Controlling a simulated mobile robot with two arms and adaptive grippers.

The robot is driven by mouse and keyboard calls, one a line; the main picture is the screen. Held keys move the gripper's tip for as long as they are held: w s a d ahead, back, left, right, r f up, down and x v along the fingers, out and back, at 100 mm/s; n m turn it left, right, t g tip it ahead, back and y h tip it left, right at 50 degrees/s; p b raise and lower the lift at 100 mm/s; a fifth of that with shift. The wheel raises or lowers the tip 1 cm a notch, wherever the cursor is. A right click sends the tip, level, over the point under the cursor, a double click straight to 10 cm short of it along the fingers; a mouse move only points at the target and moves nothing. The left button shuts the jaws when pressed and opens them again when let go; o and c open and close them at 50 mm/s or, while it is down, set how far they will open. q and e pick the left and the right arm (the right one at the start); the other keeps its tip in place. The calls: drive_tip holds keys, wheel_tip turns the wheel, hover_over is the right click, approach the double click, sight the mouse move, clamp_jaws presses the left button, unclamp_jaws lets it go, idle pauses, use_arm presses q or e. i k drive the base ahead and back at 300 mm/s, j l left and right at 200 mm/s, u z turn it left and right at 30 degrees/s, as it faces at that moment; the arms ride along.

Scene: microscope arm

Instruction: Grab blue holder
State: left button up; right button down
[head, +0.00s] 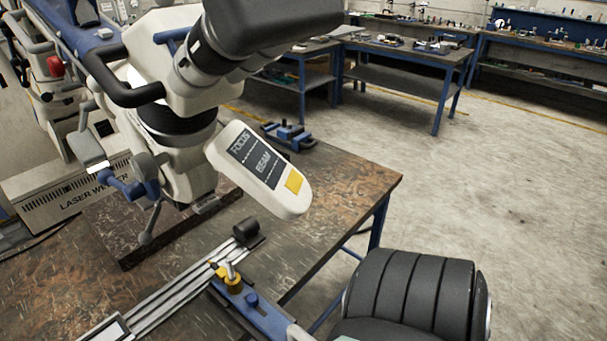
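The task's blue holder is not certain, since several blue parts show. A small blue fixture (288,136) with dark parts lies on the brown worktable (350,190), partly behind the white FOCUS/BEAM panel (262,168). A blue bar (262,318) with a yellow clamp (229,280) lies at the table's front, beside a silver rail (160,302). A short blue handle (125,187) sticks out from the white microscope head. Neither of my grippers is in view, and nothing shows any of these parts being held.
The large white microscope arm (175,150) with a dark eyepiece (265,25) hangs over the table's left half. A black ribbed padded object (415,295) stands at the lower right. Blue workbenches (410,50) line the back. Concrete floor (490,180) is open at right.

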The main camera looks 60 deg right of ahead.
sight(267, 320)
drive_tip(key=l+z, duration=0.1)
drive_tip(key=z, duration=1.3)
drive_tip(key=u, duration=0.6)
drive_tip(key=l+u, duration=1.45)
drive_tip(key=u, duration=0.15)
drive_tip(key=k+l+u, duration=0.2)
drive_tip(key=u, duration=0.2)
drive_tip(key=l, duration=0.1)
